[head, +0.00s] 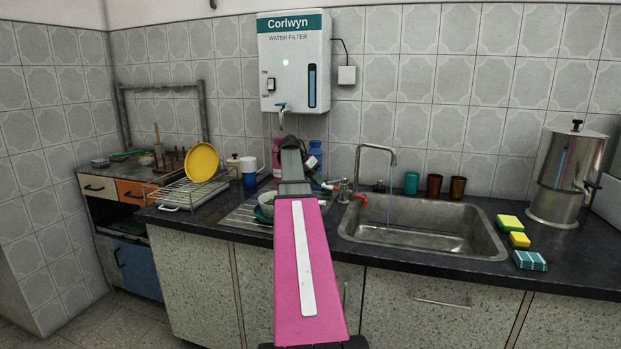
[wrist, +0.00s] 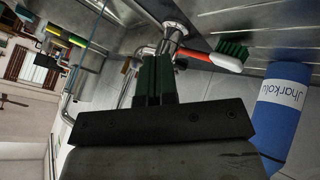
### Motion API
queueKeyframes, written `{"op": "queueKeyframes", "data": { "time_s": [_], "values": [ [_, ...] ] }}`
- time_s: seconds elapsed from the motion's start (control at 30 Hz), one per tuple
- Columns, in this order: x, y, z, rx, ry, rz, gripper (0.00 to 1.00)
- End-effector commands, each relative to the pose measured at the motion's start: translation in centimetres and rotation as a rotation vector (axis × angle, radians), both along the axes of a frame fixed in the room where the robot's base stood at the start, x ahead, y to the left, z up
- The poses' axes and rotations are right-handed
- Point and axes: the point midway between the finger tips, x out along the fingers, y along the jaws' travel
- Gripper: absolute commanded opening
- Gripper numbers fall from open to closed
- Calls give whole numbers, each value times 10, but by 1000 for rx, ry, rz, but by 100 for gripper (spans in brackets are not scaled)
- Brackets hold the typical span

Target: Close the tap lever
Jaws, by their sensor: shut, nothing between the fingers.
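The tap (head: 345,190) stands at the sink's left back corner, and its curved spout (head: 376,148) reaches over the basin. A thin blue stream of water (head: 389,212) falls from the spout. A red lever end (head: 360,196) shows right of the tap body. My arm hides part of the tap area in the head view.
The sink (head: 425,225) has several cups behind it. Sponges (head: 518,238) and a steel water container (head: 567,175) stand on the right. A dish rack (head: 190,190) with a yellow plate (head: 202,162) is left. A blue bottle (wrist: 283,112) is close to my gripper's right.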

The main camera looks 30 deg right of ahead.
Motion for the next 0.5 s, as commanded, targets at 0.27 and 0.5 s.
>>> {"op": "queueKeyframes", "data": {
  "time_s": [0.27, 0.5],
  "values": [
    [-8, -3, 1, 0, 1, 1, 0],
    [-9, -3, 1, 0, 0, 5, 0]
  ]
}}
